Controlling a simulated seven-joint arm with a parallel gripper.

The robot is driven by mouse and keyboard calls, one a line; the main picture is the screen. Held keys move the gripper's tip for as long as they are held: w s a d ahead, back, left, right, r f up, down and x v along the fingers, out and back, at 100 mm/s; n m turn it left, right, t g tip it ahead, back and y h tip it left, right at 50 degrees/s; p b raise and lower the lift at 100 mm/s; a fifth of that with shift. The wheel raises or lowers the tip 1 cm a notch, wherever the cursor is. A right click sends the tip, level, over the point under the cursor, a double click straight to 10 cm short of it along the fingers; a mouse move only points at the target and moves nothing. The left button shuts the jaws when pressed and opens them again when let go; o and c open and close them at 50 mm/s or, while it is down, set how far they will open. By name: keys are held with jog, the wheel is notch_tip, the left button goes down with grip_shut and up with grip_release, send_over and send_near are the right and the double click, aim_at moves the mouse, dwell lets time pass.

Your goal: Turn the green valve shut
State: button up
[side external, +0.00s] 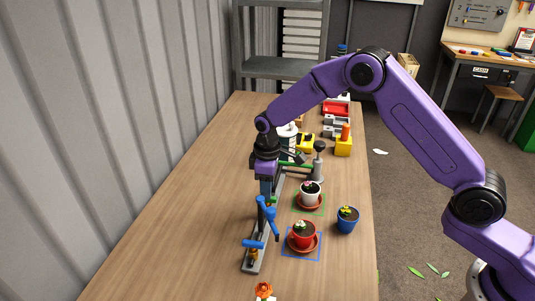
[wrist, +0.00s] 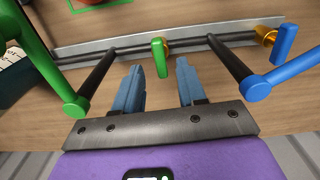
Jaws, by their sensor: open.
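The green valve (wrist: 159,58) is a short green lever on a brass fitting, set on a grey rail (wrist: 185,40). In the wrist view the lever stands crosswise to the rail. My gripper (wrist: 158,66) is open, with one blue-grey finger on each side of the lever's near end. I cannot tell whether the fingers are level with the lever, and no contact shows. In the side view my gripper (side external: 267,190) points down over the rail, and the green lever cannot be made out there.
A blue valve lever (wrist: 284,40) and blue pipe (wrist: 265,85) stand to the right in the wrist view, a green pipe (wrist: 75,105) to the left. Potted flowers in red (side external: 303,233), white (side external: 310,190) and blue (side external: 347,220) pots stand right of the rail. The table's left side is clear.

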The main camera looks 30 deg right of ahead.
notch_tip(320, 180, up, 15)
jog(key=shift+f, duration=0.15)
dwell(0.5)
jog(key=s+r+n, duration=0.1)
jog(key=s+r, duration=0.1)
jog(key=s, duration=0.7)
jog(key=s+d, duration=0.4)
jog(key=s, duration=0.5)
jog(key=s+d+f+n, duration=0.1)
jog(key=s+d, duration=0.3)
jog(key=s, duration=0.6)
jog(key=s+d+n, duration=0.1)
jog(key=s+d, duration=0.3)
jog(key=s, duration=0.6)
jog(key=shift+s+d+f, duration=0.2)
jog(key=shift+d+f, duration=0.05)
jog(key=shift+d, duration=0.1)
